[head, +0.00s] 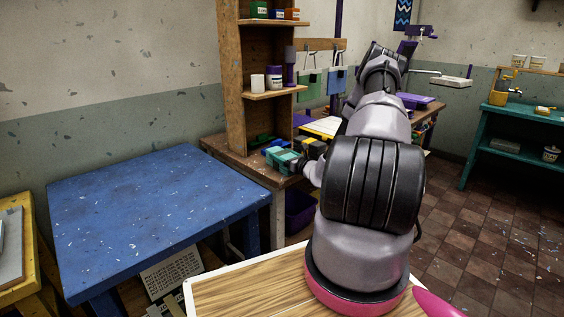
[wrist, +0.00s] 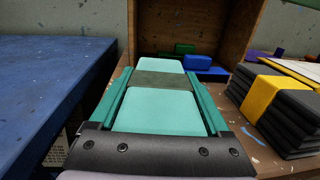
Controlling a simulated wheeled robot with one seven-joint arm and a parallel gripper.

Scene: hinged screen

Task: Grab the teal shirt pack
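The teal shirt pack (wrist: 157,108), with a dark olive band around its middle, fills the space between my fingers in the wrist view. My gripper (wrist: 159,76) has a teal finger along each long side of the pack, with no clear gap, so it looks shut on it. In the head view the pack (head: 279,154) is at the front edge of the brown workbench (head: 254,168), and my gripper (head: 294,164) is partly hidden by my arm. I cannot tell whether the pack rests on the bench or is slightly raised.
A stack of black packs with a yellow band (wrist: 275,105) stands close on the right. A blue pack (wrist: 204,66) and a green one (wrist: 184,48) lie behind, by the wooden shelf (head: 234,80). A blue table (head: 150,210) is at left, its top clear except for small scraps.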

